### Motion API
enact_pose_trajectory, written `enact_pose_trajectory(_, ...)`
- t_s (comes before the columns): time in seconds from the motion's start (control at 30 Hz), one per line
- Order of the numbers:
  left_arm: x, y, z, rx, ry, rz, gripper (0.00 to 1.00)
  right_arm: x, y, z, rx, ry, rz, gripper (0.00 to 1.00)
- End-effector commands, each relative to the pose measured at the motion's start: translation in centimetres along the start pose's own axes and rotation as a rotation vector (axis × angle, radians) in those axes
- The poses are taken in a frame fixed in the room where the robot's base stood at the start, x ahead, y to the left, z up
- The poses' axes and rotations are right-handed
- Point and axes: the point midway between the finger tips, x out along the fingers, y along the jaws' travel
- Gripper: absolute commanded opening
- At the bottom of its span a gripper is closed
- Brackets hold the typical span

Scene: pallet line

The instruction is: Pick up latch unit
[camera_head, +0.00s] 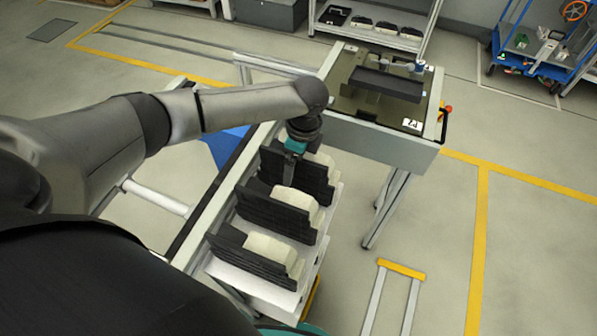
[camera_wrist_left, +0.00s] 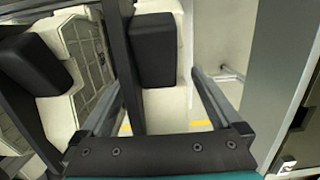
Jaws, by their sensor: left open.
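Three black units (camera_head: 265,241) with cream blocks stand in a row on a white pallet (camera_head: 238,281). I cannot tell which part is called the latch unit. My left gripper (camera_head: 293,148) is over the farthest black unit (camera_head: 312,176) and hides part of it. In the left wrist view my left gripper (camera_wrist_left: 158,75) has its fingers wide apart. A black padded block (camera_wrist_left: 153,48) with a pale part shows between and beyond the fingers. Contact cannot be told. A second black block (camera_wrist_left: 33,64) lies left of the fingers. My right gripper is out of view.
A table (camera_head: 385,150) with a dark top stands beyond the pallet and carries a black tray (camera_head: 388,83). Its red knob (camera_head: 448,109) sticks out on the right. A shelf (camera_head: 375,27) and a blue cart (camera_head: 545,55) stand at the back. Floor at right is mostly clear.

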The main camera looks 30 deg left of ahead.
Motion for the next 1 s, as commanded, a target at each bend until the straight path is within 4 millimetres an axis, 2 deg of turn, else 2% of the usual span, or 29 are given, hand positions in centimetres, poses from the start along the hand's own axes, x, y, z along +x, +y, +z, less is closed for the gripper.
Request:
enact_pose_trajectory(0.07, -0.03, 0.00, -0.01, 0.000, 0.000, 0.000, 0.99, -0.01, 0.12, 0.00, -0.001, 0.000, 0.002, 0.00)
enact_pose_trajectory(0.9, -0.08, -0.01, 0.02, 0.000, 0.000, 0.000, 0.05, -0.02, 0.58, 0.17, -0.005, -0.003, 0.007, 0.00)
enact_pose_trajectory(1.0, -0.08, -0.01, 0.03, 0.000, 0.000, 0.000, 0.00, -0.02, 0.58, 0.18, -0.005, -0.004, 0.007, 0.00)
